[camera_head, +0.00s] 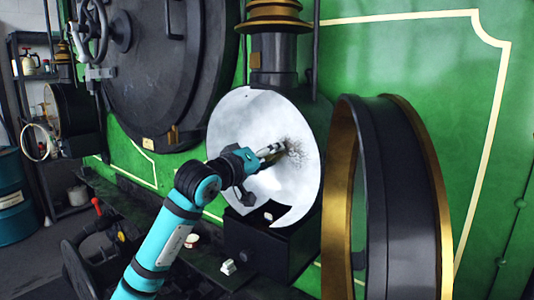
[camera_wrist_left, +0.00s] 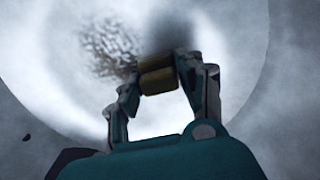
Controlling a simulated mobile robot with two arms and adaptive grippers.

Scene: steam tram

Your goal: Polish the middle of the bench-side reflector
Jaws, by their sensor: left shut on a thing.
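The reflector (camera_head: 236,122) is a pale, cloudy silver dish in the lamp on the green tram front. A dark speckled patch (camera_head: 300,153) marks it near the middle, a little to the right. In the left wrist view the patch (camera_wrist_left: 105,45) lies left of the fingertips. My left gripper (camera_head: 272,151) is in front of the dish, its fingertips close to the patch. It is shut on a small yellow-brown pad (camera_wrist_left: 158,74). I cannot tell whether the pad touches the dish. My right gripper is not in view.
A large black ring with a brass rim (camera_head: 380,190) stands open right of the lamp. A dark round door (camera_head: 175,70) is at the left. A shelf and a blue drum (camera_head: 14,195) stand far left. A small pale object (camera_head: 228,267) lies below the lamp.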

